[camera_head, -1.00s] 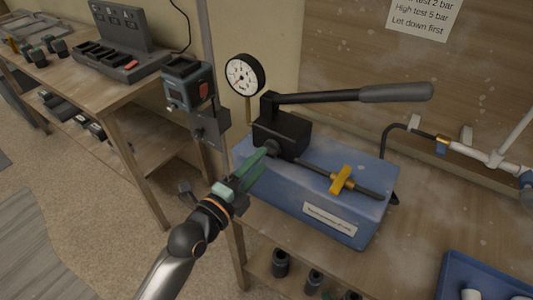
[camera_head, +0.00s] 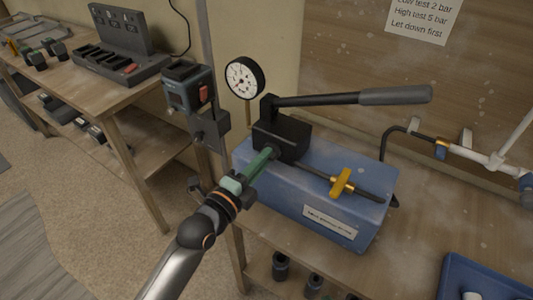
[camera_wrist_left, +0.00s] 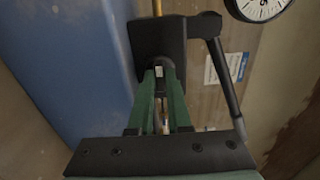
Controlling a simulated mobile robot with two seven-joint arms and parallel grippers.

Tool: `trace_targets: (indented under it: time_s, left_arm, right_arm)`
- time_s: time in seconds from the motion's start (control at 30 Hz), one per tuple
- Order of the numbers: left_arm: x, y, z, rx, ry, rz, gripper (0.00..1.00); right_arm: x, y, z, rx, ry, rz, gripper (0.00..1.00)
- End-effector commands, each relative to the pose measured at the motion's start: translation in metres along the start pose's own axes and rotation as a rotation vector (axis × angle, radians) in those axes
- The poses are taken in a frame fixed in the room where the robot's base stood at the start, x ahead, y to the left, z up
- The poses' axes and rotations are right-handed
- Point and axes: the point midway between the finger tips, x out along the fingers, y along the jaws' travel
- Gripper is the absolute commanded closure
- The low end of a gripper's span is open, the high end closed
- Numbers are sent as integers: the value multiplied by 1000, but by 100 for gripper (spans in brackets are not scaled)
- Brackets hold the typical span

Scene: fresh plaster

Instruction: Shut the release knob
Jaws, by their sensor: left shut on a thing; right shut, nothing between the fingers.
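The release knob (camera_head: 273,149) is a small dark round knob on the near left side of the black pump block (camera_head: 284,136). The block sits on a blue tank (camera_head: 280,203). In the left wrist view the knob (camera_wrist_left: 164,67) shows between the tips of two green fingers. My left gripper (camera_head: 268,155) reaches in from the lower left and is shut on the knob, hiding part of it. The left wrist view also shows this gripper (camera_wrist_left: 162,84). I cannot tell how far the knob is turned. My right gripper is not in view.
A pressure gauge (camera_head: 244,78) stands behind the block. A long pump lever (camera_head: 350,97) extends right above the tank. A yellow valve handle (camera_head: 342,183) sits on the pipe over the tank. A blue tray (camera_head: 480,278) is at the lower right.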

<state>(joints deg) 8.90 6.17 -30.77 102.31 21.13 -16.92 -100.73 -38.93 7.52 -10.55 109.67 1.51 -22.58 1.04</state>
Motion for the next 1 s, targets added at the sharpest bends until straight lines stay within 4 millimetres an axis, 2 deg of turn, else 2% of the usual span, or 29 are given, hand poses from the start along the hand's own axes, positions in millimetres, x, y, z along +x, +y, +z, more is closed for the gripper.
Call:
trace_targets:
  time_s: [0.3, 0.37, 0.7, 0.8, 1.0]
  left_arm:
    - [0, 0, 0, 24, 0, 1, 100]
    - [0, -1, 0, 81, 1, 2, 100]
    - [0, -1, 0, 592, 2, 1, 100]
    - [0, 0, 0, 677, 0, 1, 100]
    - [0, 1, 0, 704, 0, 1, 100]
  right_arm:
    - [-1, 0, -1, 0, 0, 0, 100]
    - [-2, 0, -2, 0, 0, 0, 100]
    - [-10, -1, -11, 0, 0, 0, 100]
    - [-11, -1, -12, 0, 0, 0, 100]
    - [-10, -1, -12, 0, 0, 0, 100]
